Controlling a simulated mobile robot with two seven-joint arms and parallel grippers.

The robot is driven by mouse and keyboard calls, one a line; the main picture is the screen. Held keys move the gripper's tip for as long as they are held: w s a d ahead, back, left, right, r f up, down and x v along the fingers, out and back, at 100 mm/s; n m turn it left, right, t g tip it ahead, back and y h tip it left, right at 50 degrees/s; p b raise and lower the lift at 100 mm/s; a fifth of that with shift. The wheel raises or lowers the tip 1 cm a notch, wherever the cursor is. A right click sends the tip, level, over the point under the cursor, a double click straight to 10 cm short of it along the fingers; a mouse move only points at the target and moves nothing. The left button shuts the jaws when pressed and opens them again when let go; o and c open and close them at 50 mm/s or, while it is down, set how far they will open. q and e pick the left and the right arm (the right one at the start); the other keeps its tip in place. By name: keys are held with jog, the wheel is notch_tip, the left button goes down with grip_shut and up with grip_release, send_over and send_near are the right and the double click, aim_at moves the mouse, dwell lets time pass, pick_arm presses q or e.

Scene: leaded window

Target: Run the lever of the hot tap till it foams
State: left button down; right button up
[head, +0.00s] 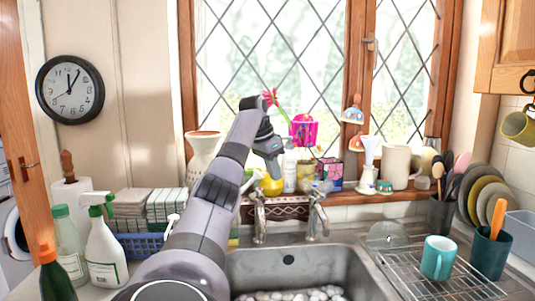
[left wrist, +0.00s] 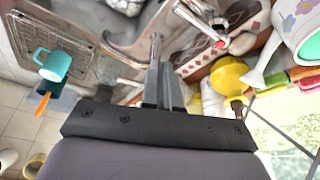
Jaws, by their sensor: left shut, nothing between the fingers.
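Two chrome taps stand at the back of the sink: the left tap (head: 260,215) and the right tap (head: 318,212). In the left wrist view a red dot marks one tap's head (left wrist: 221,42), right of my fingers. Another curved chrome spout (left wrist: 125,42) shows up and left of them. My left gripper (head: 274,172) is above the back of the sink, in front of the window sill. Its fingers (left wrist: 160,75) are shut and empty, apart from the red-dotted tap. Whether they touch the chrome behind them I cannot tell. No running water or foam shows clearly.
The sink (head: 325,262) holds several pale rounded lumps. A wire rack (head: 440,280) with a teal mug (head: 438,257) is at the right. The sill is crowded, with a yellow pot (left wrist: 232,77) near my gripper. Bottles, including a white spray bottle (head: 105,255), stand at left.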

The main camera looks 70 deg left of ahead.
pick_arm(q)
jog(key=shift+a+v, duration=0.2)
jog(key=shift+v, duration=1.15)
jog(key=shift+a+v, duration=0.2)
jog(key=shift+v, duration=1.2)
